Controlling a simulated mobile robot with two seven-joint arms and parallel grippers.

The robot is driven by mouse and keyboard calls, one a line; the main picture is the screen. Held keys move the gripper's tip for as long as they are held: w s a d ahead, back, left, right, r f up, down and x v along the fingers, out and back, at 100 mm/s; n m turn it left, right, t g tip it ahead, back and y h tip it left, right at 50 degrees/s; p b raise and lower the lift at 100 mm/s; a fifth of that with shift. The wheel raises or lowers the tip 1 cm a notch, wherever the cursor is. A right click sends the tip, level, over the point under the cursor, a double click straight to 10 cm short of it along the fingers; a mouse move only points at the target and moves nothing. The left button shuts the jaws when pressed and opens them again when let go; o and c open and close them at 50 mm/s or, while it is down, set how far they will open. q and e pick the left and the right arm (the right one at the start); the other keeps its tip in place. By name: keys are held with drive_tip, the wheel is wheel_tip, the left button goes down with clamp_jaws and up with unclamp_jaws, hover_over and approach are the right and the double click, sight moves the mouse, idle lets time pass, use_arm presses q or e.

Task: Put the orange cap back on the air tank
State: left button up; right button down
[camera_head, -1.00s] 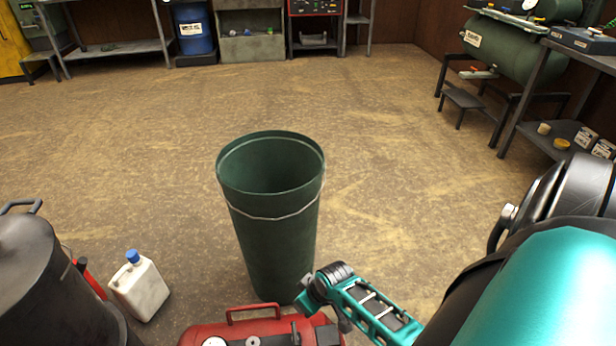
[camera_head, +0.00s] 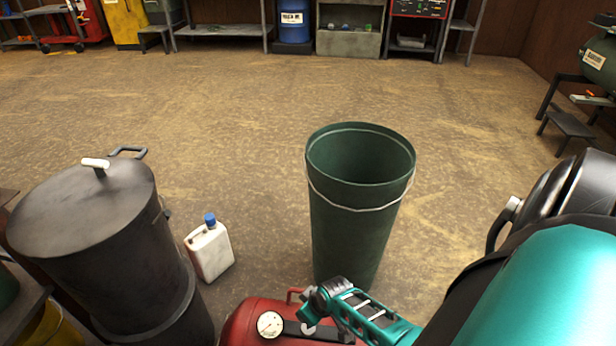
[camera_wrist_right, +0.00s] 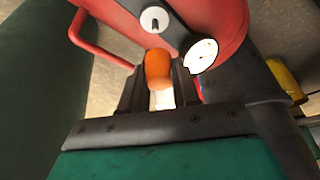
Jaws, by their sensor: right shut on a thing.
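The orange cap (camera_wrist_right: 158,68) is between the two fingers of my right gripper (camera_wrist_right: 160,85) in the right wrist view, and the gripper is shut on it. The red air tank (camera_wrist_right: 222,14) lies just beyond the fingertips, with a dark bar, a pale round fitting (camera_wrist_right: 155,20) and a white gauge. The cap appears close to the bar; I cannot tell if it touches. In the head view the air tank (camera_head: 243,321) is at the bottom edge, and my right gripper (camera_head: 312,303) reaches over it. The cap is hidden there. My left gripper is out of view.
A tall green bin (camera_head: 352,215) stands right behind the tank. A white jug with a blue cap (camera_head: 210,252) and a dark lidded drum (camera_head: 100,245) stand to the left. Open floor lies beyond, up to shelves along the back wall.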

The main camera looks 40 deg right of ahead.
wheel_tip(320, 180, down, 4)
drive_tip(key=b, duration=0.4)
drive_tip(key=shift+f, duration=0.2)
drive_tip(key=shift+f+b, duration=0.55)
drive_tip(key=shift+b, duration=0.15)
use_arm(q)
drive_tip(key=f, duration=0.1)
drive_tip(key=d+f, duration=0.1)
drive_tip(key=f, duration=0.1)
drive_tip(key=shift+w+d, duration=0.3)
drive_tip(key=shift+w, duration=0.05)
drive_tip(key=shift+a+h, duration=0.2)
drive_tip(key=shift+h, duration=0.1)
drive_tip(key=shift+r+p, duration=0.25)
drive_tip(key=shift+p, duration=0.15)
use_arm(e)
drive_tip(key=shift+r, duration=0.1)
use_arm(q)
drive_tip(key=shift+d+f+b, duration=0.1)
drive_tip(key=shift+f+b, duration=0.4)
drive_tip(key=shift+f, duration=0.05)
use_arm(e)
drive_tip(key=shift+f, duration=0.65)
drive_tip(key=c, duration=1.1)
unclamp_jaws()
